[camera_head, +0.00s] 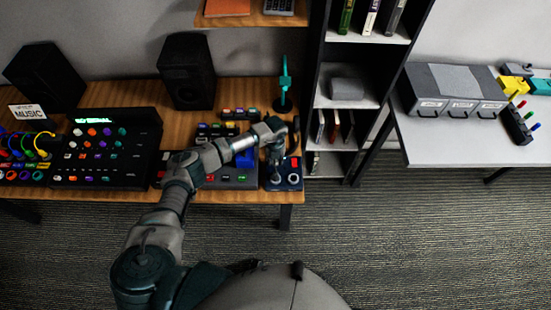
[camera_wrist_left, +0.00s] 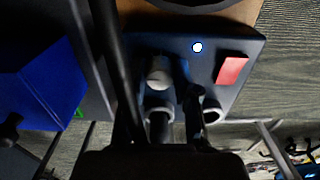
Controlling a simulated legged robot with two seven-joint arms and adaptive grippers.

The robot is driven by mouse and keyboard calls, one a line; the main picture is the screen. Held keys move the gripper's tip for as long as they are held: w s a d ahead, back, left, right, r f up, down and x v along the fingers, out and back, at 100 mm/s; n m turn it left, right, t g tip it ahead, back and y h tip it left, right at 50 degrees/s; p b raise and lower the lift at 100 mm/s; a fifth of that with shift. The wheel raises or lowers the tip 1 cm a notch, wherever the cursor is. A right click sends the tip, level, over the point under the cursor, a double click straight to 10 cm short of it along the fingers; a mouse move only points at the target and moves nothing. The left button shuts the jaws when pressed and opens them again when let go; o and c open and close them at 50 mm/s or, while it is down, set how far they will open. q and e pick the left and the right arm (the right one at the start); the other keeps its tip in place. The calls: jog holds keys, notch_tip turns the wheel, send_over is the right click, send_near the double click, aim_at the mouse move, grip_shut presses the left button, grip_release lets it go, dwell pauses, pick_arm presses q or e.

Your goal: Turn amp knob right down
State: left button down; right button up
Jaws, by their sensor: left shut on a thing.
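The amp (camera_head: 283,185) is a small dark blue box at the right end of the wooden desk. It has a red switch (camera_head: 295,162) and pale round knobs, one of them at the front right (camera_head: 293,179). My left gripper (camera_head: 276,174) points down over the left part of the amp and is shut on a grey amp knob. In the left wrist view the gripper's dark fingers (camera_wrist_left: 160,105) stand around grey knob parts (camera_wrist_left: 158,74) and partly hide them. The red switch (camera_wrist_left: 233,69) and a lit white-blue light (camera_wrist_left: 197,47) are clear of the fingers. My right gripper is not in view.
A blue block (camera_head: 245,158) stands left of the amp, close to my wrist. A teal stand (camera_head: 285,85) is behind it. A black mixer (camera_head: 108,150), speakers (camera_head: 188,70) and coloured cables fill the desk's left. A bookshelf (camera_head: 345,95) stands at the right; floor lies in front.

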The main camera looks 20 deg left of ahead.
pick_arm(q)
jog(key=shift+n, duration=0.3)
jog(key=c, duration=0.9)
grip_release()
jog(key=shift+o, duration=0.2)
notch_tip(320, 180, up, 12)
jog(key=shift+f, duration=0.1)
